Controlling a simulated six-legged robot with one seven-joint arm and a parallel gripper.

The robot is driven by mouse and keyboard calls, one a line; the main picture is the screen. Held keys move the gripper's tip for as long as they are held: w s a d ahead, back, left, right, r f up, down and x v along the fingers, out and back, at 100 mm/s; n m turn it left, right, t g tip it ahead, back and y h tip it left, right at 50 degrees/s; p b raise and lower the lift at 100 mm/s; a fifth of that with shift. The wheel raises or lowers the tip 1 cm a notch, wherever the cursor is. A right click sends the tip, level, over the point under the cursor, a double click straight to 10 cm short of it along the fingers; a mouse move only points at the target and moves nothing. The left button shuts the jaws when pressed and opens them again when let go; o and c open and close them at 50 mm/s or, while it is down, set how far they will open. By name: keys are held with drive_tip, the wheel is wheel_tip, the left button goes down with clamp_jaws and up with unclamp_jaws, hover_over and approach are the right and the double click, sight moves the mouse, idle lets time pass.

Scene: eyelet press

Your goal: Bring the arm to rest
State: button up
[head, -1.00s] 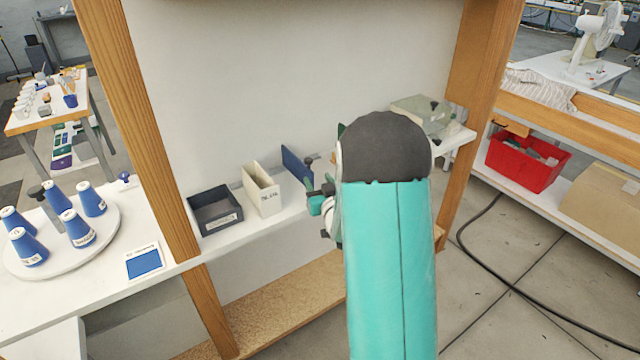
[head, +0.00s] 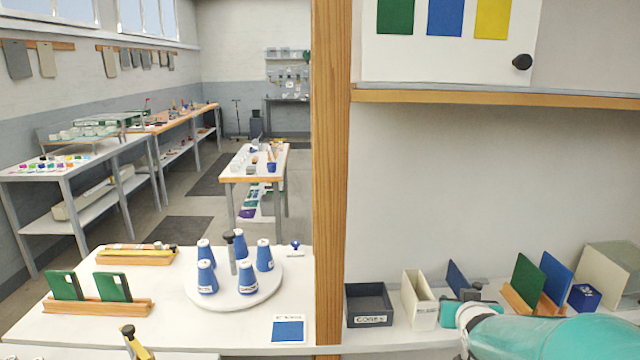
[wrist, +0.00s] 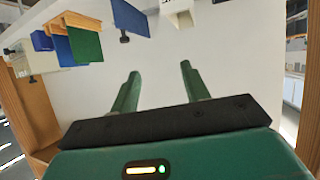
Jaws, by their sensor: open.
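My teal arm (head: 560,335) reaches in from the lower right of the head view, low in front of the shelf. Its end, my gripper (head: 466,295), points toward the back of the shelf near the white bin and the dark blue upright panel; its fingers are small and partly hidden there. In the wrist view my gripper (wrist: 160,72) shows two green fingers spread apart with nothing between them. Bare white surface lies beyond the fingers.
A dark bin (head: 369,305), a white bin (head: 419,300), green (head: 524,282) and blue (head: 556,278) panels and a blue box (head: 584,297) line the shelf. A wooden post (head: 332,150) stands left. A turntable (head: 233,292) holds several blue cones.

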drive_tip(key=s+a+r+g+y, duration=0.1)
drive_tip(key=s+a, duration=0.3)
drive_tip(key=s, duration=0.4)
drive_tip(key=s+a+r+n+g+y, duration=0.1)
drive_tip(key=s+a+g, duration=0.2)
drive_tip(key=s, duration=0.6)
drive_tip(key=s+a+r+n+g, duration=0.1)
drive_tip(key=s+a+g, duration=0.1)
drive_tip(key=s+a, duration=0.5)
drive_tip(key=shift+s+a+r+g+y, duration=0.15)
drive_tip(key=shift+s+g+y, duration=0.25)
drive_tip(key=shift+s, duration=0.45)
